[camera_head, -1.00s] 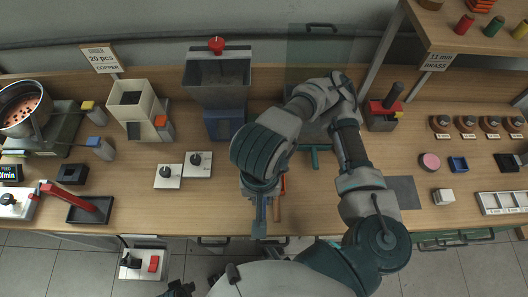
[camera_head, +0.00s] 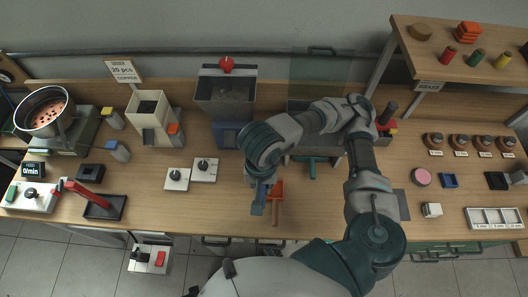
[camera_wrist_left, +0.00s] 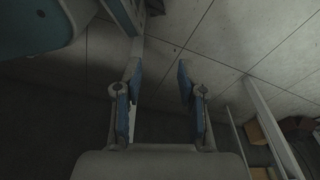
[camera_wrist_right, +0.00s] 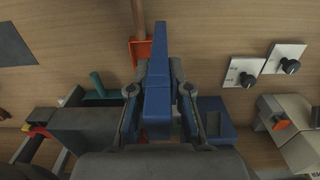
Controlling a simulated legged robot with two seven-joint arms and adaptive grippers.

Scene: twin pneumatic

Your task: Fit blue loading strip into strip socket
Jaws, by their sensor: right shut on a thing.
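My right gripper (camera_wrist_right: 157,88) is shut on the blue loading strip (camera_wrist_right: 156,55), which juts out past the fingertips. In the head view the strip (camera_head: 258,206) hangs below the right gripper (camera_head: 262,186), over the front part of the bench. A blue block (camera_head: 228,134) stands under the grey hopper and shows beside the gripper in the right wrist view (camera_wrist_right: 216,120). I cannot make out which opening is the strip socket. My left gripper (camera_wrist_left: 158,82) is open and empty, with floor behind it; it is not clearly seen in the head view.
An orange-headed tool with a wooden handle (camera_head: 276,206) lies just right of the strip. Two white knob plates (camera_head: 204,169) lie to the left. The grey hopper (camera_head: 225,92) stands behind my right gripper. Bare bench lies in front of the knob plates.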

